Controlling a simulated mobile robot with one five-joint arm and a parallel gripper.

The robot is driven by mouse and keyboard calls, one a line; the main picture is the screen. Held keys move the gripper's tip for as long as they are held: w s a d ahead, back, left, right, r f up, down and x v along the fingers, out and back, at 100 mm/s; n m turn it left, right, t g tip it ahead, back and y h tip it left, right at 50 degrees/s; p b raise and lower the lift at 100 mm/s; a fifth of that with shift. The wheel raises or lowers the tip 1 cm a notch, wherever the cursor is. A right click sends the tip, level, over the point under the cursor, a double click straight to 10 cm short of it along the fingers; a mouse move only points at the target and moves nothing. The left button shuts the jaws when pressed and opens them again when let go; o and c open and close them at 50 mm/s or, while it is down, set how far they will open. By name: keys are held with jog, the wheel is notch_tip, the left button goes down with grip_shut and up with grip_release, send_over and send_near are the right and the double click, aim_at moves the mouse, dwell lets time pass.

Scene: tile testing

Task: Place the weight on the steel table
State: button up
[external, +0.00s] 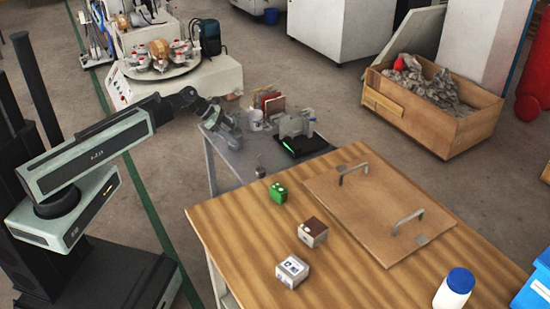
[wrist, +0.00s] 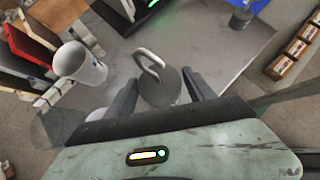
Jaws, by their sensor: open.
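The weight (wrist: 158,88), a grey round body with a loop handle on top, shows in the wrist view between my gripper's two dark fingers. It appears to stand on the grey steel table (wrist: 215,45). My gripper (wrist: 161,95) is open, with one finger on each side of the weight; whether they touch it I cannot tell. In the external view my gripper (external: 226,132) is low over the far left part of the steel table (external: 240,166), and I cannot make out the weight there.
A white cup (wrist: 82,64) and upright boards (wrist: 28,45) stand left of the weight in the wrist view. A device with a green light (external: 300,143) and a small dark cylinder (external: 260,172) are on the steel table. A wooden table (external: 240,235) adjoins in front.

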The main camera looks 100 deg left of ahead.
jog(key=p+v, duration=0.7)
jog(key=v, duration=0.4)
jog(key=shift+s+r, duration=0.2)
